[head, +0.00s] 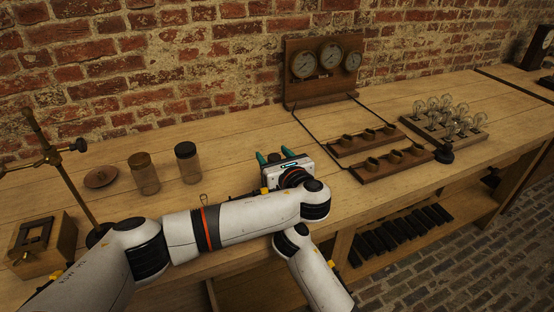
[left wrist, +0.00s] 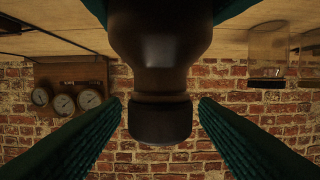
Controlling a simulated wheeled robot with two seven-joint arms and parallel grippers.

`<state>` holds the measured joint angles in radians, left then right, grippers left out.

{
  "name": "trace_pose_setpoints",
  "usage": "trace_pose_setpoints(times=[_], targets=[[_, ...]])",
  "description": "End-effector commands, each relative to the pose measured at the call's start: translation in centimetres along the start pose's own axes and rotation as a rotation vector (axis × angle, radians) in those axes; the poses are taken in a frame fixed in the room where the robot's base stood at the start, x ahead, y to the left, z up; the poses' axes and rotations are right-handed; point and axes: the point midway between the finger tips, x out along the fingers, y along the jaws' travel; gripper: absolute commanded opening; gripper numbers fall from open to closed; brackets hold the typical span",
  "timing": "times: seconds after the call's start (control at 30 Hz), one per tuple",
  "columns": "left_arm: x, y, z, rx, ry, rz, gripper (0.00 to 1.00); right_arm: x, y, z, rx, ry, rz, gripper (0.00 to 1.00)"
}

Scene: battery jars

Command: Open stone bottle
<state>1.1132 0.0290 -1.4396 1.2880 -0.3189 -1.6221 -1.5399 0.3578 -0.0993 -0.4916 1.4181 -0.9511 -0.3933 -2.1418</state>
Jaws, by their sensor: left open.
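The stone bottle (left wrist: 160,50) is dark brown and glossy, with a narrower neck and a dark cap-like top (left wrist: 160,120). It appears upside down in the left wrist view, between the fingers of my left gripper (left wrist: 158,106). A gap shows on each side of its top, so the fingers are open around it without gripping. In the head view my left gripper (head: 274,156) shows two teal fingertips pointing towards the wall, and its body and arm hide most of the bottle. My right gripper is not in view.
Two glass jars, one brown-lidded (head: 144,174) and one black-lidded (head: 188,163), stand left of my gripper. A gauge board (head: 322,72) stands at the wall. Wooden racks (head: 392,160) and a bulb board (head: 445,124) are to the right. A brass stand (head: 60,165) is at left.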

Motion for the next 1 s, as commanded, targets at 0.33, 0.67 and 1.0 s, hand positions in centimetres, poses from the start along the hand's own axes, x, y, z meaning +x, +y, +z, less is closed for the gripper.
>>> trace_pose_setpoints(times=[0.33,0.67,1.0], targets=[[-0.02,-0.01,0.00,0.000,0.000,0.000,0.24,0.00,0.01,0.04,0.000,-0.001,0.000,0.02],[-0.03,-0.01,-0.01,0.000,0.000,0.000,0.00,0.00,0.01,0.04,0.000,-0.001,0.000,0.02],[-0.03,-0.01,-0.01,0.000,0.000,-0.001,0.00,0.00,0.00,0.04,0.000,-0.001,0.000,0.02]])
